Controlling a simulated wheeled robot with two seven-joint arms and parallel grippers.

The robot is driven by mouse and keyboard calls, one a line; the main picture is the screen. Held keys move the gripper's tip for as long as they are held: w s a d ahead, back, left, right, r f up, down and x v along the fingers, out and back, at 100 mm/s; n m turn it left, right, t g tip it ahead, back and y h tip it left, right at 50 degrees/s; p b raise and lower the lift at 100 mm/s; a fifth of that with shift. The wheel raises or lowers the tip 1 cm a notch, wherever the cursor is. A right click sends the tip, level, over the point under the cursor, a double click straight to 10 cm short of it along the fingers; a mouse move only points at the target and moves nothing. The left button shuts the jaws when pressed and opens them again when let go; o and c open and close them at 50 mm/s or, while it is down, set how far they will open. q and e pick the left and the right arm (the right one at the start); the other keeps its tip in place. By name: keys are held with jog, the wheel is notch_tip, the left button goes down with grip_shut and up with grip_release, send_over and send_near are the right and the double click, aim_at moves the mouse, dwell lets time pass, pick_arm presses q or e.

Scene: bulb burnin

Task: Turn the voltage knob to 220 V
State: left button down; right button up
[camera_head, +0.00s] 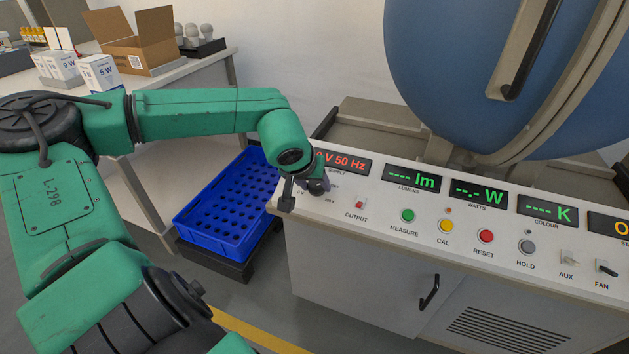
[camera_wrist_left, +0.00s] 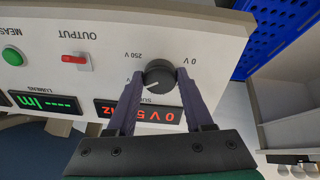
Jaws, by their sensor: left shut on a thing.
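The voltage knob (camera_wrist_left: 160,74) is a dark round knob on the white sloped panel (camera_wrist_left: 110,60), between the printed 0 V and 250 V marks in the left wrist view. My left gripper (camera_wrist_left: 160,71) is shut on it, one purple-grey finger on each side. In the head view my left gripper (camera_head: 316,187) is at the panel's left end and mostly hides the knob. The red supply display (camera_head: 342,162) shows 0 V 50 Hz, its left end covered by my arm; a finger passes over it in the left wrist view (camera_wrist_left: 140,112). My right gripper is out of view.
A red OUTPUT switch (camera_head: 359,204) sits just right of the knob, then the green MEASURE button (camera_head: 407,215) and other buttons. A blue perforated crate (camera_head: 188,225) stands low to the left. A large blue sphere (camera_head: 450,70) rises behind the panel.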

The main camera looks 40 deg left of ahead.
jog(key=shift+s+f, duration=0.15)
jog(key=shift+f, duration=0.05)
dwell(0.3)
pick_arm(q)
jog(key=shift+c, duration=1.4)
grip_release()
jog(key=shift+r, duration=0.2)
jog(key=p+v, duration=0.3)
jog(key=v, duration=1.1)
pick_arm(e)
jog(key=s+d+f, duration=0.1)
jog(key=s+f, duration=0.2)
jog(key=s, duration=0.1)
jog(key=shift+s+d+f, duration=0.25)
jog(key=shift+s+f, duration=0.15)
